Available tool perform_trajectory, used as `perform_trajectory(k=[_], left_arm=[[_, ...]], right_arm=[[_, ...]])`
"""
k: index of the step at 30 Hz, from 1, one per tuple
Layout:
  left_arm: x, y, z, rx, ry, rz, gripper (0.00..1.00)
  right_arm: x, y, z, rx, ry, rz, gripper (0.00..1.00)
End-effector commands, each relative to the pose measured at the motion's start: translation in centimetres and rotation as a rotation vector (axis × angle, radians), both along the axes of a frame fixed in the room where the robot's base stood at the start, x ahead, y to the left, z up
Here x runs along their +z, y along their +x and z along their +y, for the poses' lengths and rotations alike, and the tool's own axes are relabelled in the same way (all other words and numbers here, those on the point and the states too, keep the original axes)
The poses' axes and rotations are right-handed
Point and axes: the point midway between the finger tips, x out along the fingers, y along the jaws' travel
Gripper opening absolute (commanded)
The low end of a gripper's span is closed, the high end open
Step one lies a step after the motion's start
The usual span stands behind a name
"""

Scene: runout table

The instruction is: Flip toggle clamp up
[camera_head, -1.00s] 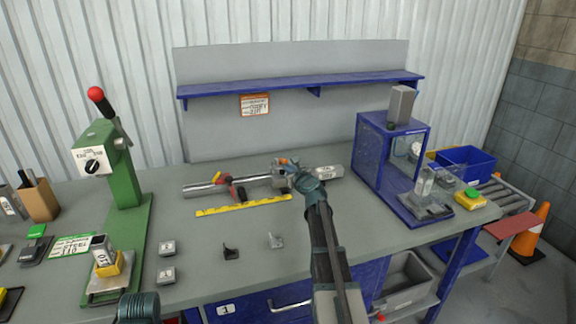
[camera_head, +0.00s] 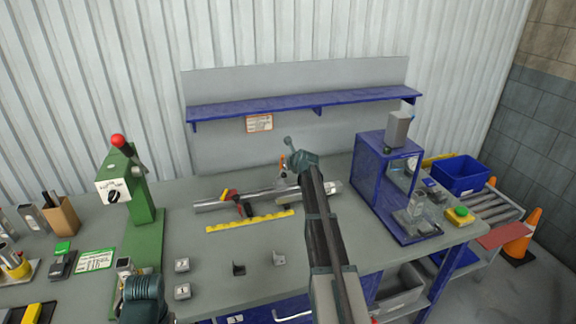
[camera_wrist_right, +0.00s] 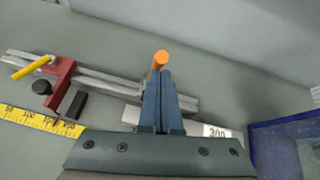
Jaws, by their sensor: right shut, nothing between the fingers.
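The toggle clamp's orange-tipped lever (camera_head: 283,162) stands roughly upright at the back of the bench, beside the right end of the metal rail (camera_head: 222,203). Its orange tip (camera_wrist_right: 160,60) shows just beyond my fingertips in the right wrist view; the rest of the clamp is mostly hidden. My right gripper (camera_head: 289,143) is shut and empty, raised above and slightly right of the lever. It also shows in the right wrist view (camera_wrist_right: 160,85). I cannot tell whether it touches the lever. Only a teal joint of my left arm shows at bottom left; its fingers are out of frame.
A red stop with a yellow handle (camera_head: 238,202) sits on the rail, behind a yellow ruler (camera_head: 250,221). A blue frame (camera_head: 371,175) stands right of my right arm, and a green press (camera_head: 143,205) at left. The blue shelf (camera_head: 305,103) is behind.

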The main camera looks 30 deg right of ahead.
Motion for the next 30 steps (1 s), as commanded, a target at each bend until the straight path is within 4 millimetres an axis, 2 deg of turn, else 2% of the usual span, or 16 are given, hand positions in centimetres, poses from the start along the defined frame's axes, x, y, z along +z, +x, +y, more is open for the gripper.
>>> perform_trajectory(k=[3, 12, 30], left_arm=[[0.8, 0.0, 0.0, 0.0, 0.0, 0.0, 0.5], [1.3, 0.0, 0.0, -0.001, 0.0, 0.0, 0.5], [1.5, 0.0, 0.0, -0.001, 0.0, 0.0, 0.5]], right_arm=[[0.8, 1.1, -0.3, 0.001, -0.001, -0.001, 0.0], [1.4, 2.6, -0.6, 0.001, 0.0, -0.004, 0.0], [1.7, 3.5, -0.5, 0.003, 0.005, -0.009, 0.0]])
